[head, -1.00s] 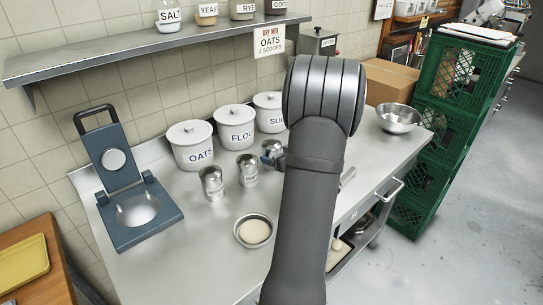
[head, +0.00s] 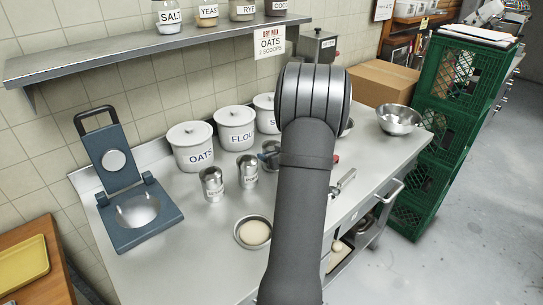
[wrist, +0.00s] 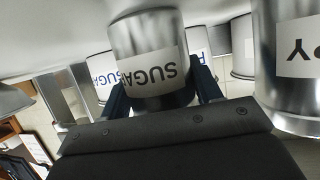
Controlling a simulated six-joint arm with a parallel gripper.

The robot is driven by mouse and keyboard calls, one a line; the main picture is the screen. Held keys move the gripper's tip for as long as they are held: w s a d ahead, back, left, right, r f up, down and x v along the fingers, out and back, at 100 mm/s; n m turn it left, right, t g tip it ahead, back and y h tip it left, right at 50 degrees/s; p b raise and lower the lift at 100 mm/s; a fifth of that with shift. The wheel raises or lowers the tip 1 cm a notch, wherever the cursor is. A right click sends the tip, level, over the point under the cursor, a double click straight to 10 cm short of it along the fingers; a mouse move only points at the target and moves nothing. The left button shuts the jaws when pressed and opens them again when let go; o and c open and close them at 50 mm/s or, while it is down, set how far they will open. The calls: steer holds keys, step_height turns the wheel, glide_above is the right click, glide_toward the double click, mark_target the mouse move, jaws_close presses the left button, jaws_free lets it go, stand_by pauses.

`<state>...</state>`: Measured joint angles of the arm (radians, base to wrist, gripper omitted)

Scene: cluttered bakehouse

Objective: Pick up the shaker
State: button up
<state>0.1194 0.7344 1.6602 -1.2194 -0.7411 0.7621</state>
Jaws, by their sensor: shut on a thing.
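A metal shaker with a white label reading "SUGA…" (wrist: 150,62) stands out upside down in the wrist view, between the two dark fingers of my gripper (wrist: 163,92). The fingers are shut on its sides. In the head view my gripper (head: 268,156) shows only in part, at the left edge of my arm, which hides most of the held shaker. Two other metal shakers stand upright on the counter to the left, one (head: 212,184) and another (head: 248,171). A shaker with a label ending in "Y" (wrist: 290,85) is close on the right in the wrist view.
White canisters, oats (head: 191,148) and flour (head: 235,130), stand behind along the wall. A small bowl of pale contents (head: 241,238) is in front of the shakers. A blue press (head: 125,223) stands at left. A shelf (head: 110,54) hangs above. A steel bowl (head: 398,115) sits at right.

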mark_target(269, 142)
steer(key=shift+r, duration=0.15)
step_height(269, 142, up, 4)
steer(key=shift+r, duration=0.15)
steer(key=s+d+r, duration=0.6)
steer(key=d+r, duration=0.1)
steer(key=d, duration=0.3)
steer(key=s+a+r+n+g+y, duration=0.25)
steer(key=s+a, duration=0.35)
steer(key=s, duration=0.6)
steer(key=s+a+r+n+g+y, duration=0.2)
steer(key=s+a+r+n+g, duration=0.15)
steer(key=s+a, duration=0.55)
steer(key=s+f+m+g+y, duration=0.1)
steer(key=s+f+m+y, duration=0.1)
steer(key=f+m, duration=0.2)
steer(key=s+f+m+g+y, duration=0.1)
steer(key=s+f+m+y, duration=0.1)
steer(key=m, duration=0.7)
steer(key=s+f+m+g+y, duration=0.1)
steer(key=s+f+m+y, duration=0.1)
steer(key=f+m+y, duration=0.2)
steer(key=shift+d+f+m, duration=0.15)
steer(key=shift+f+m, duration=0.5)
steer(key=shift+m, duration=0.1)
steer(key=shift+d+f+m, duration=0.15)
steer(key=shift+f+m, duration=0.45)
steer(key=shift+m, duration=0.15)
